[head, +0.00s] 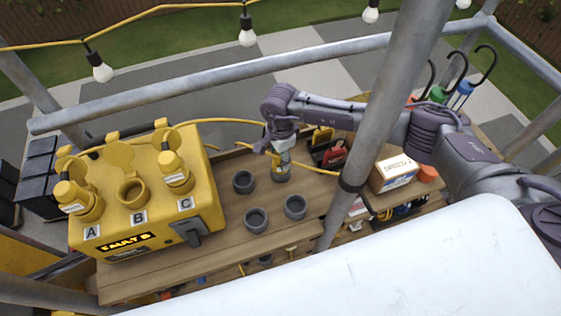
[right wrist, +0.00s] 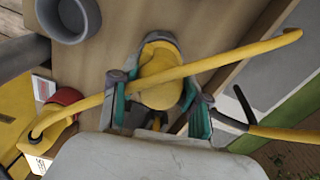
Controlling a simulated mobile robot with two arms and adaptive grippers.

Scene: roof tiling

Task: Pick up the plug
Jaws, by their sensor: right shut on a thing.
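The yellow plug (right wrist: 160,80) is between the fingers of my right gripper (right wrist: 157,108) in the right wrist view. A grey rim shows around its far side. In the head view my right gripper (head: 278,148) points down over a grey cup (head: 281,174), with the plug mostly hidden by the fingers. The plug appears to be at or in the cup; I cannot tell how deep. A yellow cable (right wrist: 225,66) crosses over the plug. My left gripper is not in view.
A yellow box (head: 140,220) with sockets A, B and C stands left; A and C hold yellow plugs, B (head: 131,193) is open. Several empty grey cups (head: 256,220) stand on the wooden table (head: 215,255). A metal pole (head: 385,100) rises near my right arm. A cardboard box (head: 393,178) is right.

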